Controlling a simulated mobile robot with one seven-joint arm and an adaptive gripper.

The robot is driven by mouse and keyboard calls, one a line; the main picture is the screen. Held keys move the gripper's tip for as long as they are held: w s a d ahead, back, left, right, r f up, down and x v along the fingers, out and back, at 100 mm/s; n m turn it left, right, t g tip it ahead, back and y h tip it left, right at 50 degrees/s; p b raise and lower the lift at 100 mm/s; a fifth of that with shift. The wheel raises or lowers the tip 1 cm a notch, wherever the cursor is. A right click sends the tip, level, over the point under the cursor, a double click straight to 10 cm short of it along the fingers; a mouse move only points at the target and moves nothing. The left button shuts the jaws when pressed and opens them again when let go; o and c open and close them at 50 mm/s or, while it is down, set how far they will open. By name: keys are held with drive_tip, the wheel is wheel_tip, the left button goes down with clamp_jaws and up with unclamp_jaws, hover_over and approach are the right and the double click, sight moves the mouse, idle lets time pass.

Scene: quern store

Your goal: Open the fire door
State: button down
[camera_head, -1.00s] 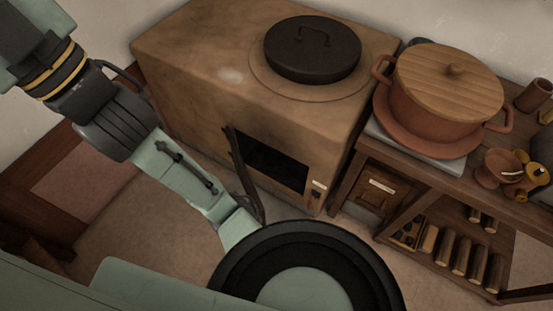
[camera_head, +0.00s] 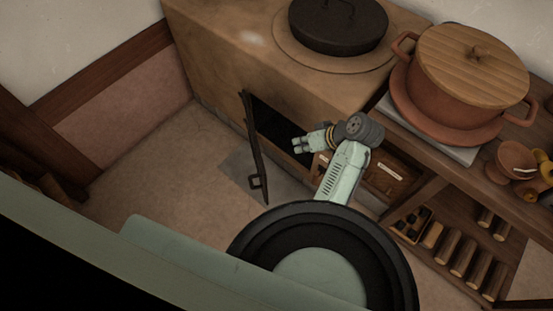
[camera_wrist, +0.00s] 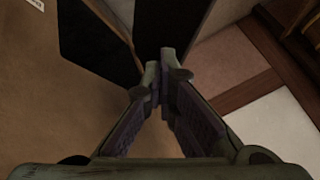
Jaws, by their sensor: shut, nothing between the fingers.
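The fire door (camera_head: 253,140) is a thin dark panel on the front of the brown clay stove (camera_head: 225,70). It stands swung well out from the dark fire opening (camera_head: 275,125), hinged at the opening's left side, with a loop handle (camera_head: 257,182) near its free edge. My gripper (camera_head: 297,145) is in front of the opening, right of the door, pointing left, shut and empty. In the wrist view the shut fingertips (camera_wrist: 165,62) are in front of the dark door panel (camera_wrist: 168,25); contact cannot be told. The opening (camera_wrist: 95,40) shows to their left.
A black lidded pan (camera_head: 338,25) sits on the stove top. A wooden shelf unit on the right carries a lidded clay pot (camera_head: 465,90), small clay vessels (camera_head: 512,160) and several logs (camera_head: 465,255) below. The floor (camera_head: 165,165) left of the door is clear.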

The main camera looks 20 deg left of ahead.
drive_tip(key=s+a+f+g+b, duration=0.1)
drive_tip(key=s+a+f+b, duration=0.2)
drive_tip(key=a+f, duration=0.4)
wheel_tip(320, 180, down, 3)
drive_tip(key=shift+s+a+r+b, duration=0.2)
drive_tip(key=shift+s+b, duration=0.15)
drive_tip(key=shift+s, duration=0.25)
drive_tip(key=shift+s, duration=0.1)
